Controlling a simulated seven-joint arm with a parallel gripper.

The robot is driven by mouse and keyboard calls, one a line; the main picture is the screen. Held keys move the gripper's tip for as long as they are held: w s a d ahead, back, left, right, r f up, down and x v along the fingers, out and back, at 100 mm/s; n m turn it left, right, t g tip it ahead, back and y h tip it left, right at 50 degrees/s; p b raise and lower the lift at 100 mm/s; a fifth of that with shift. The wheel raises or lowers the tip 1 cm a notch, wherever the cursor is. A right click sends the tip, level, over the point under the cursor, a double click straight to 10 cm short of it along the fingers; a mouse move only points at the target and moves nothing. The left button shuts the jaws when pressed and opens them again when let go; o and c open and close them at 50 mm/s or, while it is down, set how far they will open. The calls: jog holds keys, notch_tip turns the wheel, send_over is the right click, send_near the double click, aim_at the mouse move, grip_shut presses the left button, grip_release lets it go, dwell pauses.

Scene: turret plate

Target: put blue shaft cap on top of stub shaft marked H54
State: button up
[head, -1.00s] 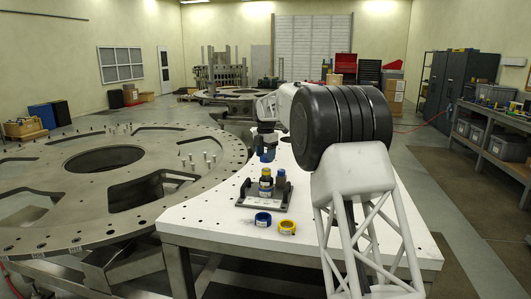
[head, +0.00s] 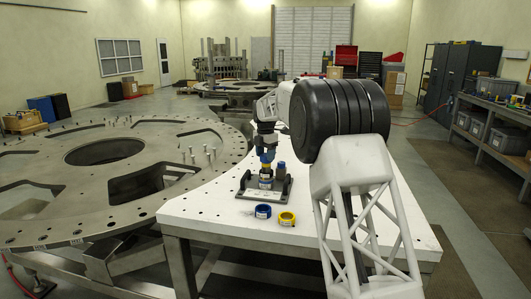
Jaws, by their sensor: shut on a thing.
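My gripper (head: 266,148) points down over the grey stand (head: 249,196) on the white table. It is shut on a small blue cap (head: 267,158). The cap is right above the left of two stub shafts (head: 265,181), a dark one with a yellow band near its top. I cannot tell whether the cap touches it. The right stub shaft (head: 281,171) is dark with a bluish top and stands free beside it. A white label shows on the left shaft, but its marking is too small to read, so I cannot tell which is H54.
A blue ring (head: 263,211) and a yellow ring (head: 287,218) lie on the white table (head: 215,210) in front of the stand. A large steel turret plate (head: 60,205) with upright pins lies to the left. My dark arm joint is close on the right.

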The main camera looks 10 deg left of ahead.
jog(key=shift+f, duration=0.85)
jog(key=shift+f, duration=0.2)
jog(key=o, duration=1)
jog(key=shift+r, duration=0.1)
jog(key=shift+r, duration=3.8)
